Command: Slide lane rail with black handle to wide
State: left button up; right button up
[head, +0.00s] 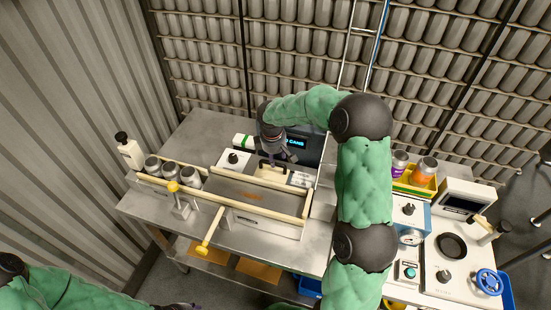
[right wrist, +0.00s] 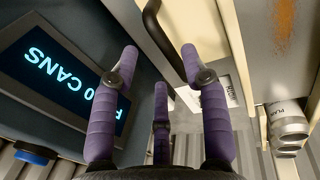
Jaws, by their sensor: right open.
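The cream lane rail (head: 290,188) lies along the far side of the grey lane deck (head: 245,193). In the right wrist view its black handle (right wrist: 153,27) is a curved bar at the top centre. My right gripper (head: 273,168) is over the rail, with its purple fingers spread and nothing held. In the right wrist view the handle passes between and beyond the open fingertips (right wrist: 160,52); I cannot tell whether they touch it. In the head view the gripper largely hides the handle. My left gripper (head: 188,306) barely shows at the bottom edge.
A near rail (head: 270,211) with yellow knobs (head: 203,248) runs along the front. Several cans (head: 170,170) stand at the lane's left end. A display box (head: 308,150) stands close behind my right gripper. A seamer with a blue wheel (head: 487,281) is at right.

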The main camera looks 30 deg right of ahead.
notch_tip(320, 180, up, 10)
jog(key=s+a, duration=0.1)
jog(key=shift+s+a+f, duration=0.15)
jog(key=shift+a+f, duration=0.05)
jog(key=shift+a, duration=0.05)
dwell(0.4)
